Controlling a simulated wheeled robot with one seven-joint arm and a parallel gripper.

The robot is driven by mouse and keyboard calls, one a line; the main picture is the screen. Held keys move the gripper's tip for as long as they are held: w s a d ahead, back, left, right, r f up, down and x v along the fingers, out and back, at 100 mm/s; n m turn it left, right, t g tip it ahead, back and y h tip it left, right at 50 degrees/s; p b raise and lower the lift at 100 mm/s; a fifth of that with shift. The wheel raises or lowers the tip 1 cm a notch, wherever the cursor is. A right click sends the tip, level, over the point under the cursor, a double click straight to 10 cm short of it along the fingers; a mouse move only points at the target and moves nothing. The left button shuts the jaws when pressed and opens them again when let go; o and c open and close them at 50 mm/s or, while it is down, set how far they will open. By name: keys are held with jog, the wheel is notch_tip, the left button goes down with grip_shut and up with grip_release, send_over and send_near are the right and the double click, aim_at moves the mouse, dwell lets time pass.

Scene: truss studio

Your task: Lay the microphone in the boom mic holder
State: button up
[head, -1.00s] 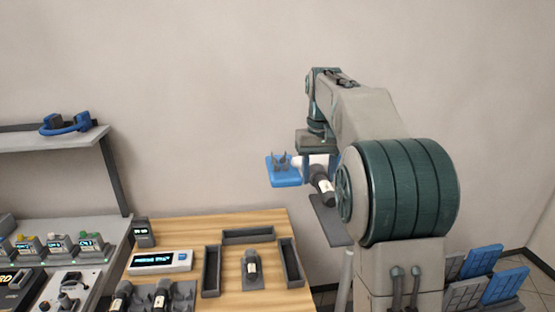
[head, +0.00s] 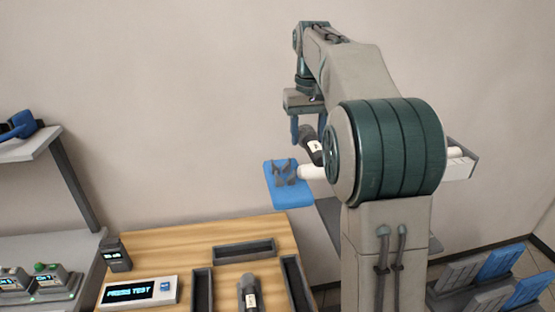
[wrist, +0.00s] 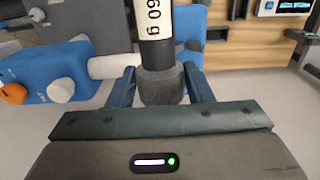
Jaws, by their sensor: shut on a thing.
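A dark grey microphone (head: 314,152) with a white label is in my gripper (head: 307,134), which is shut on it. The wrist view shows the microphone (wrist: 154,55) between the blue fingers, with its grey grille near the palm and "60 g" on the label. The boom mic holder (head: 293,194) is a blue block with dark prongs on the end of a white boom. The held microphone is apart from it, above and a little right in the head view. My arm hides part of the boom.
A wooden table (head: 180,236) carries another microphone (head: 249,298), dark trays (head: 245,251) and a display box (head: 140,291). A shelf (head: 30,148) with a blue headset (head: 18,126) is at the left. Blue and grey panels (head: 498,262) stand low at the right.

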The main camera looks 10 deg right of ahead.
jog(key=w+a+f+p, duration=0.1)
jog(key=w+f, duration=0.1)
jog(key=w, duration=0.1)
jog(key=w+a+f+p, duration=0.2)
jog(key=w, duration=0.2)
jog(key=w+a+f+p, duration=0.1)
jog(key=w+f, duration=0.1)
jog(key=w, duration=0.1)
jog(key=shift+w+a+f, duration=0.2)
jog(key=shift+a+f, duration=0.15)
jog(key=shift+f+p, duration=0.65)
jog(key=shift+f, duration=1.35)
jog(key=shift+f, duration=0.1)
jog(key=o, duration=1.2)
jog(key=shift+f, duration=0.1)
jog(key=shift+o, duration=0.2)
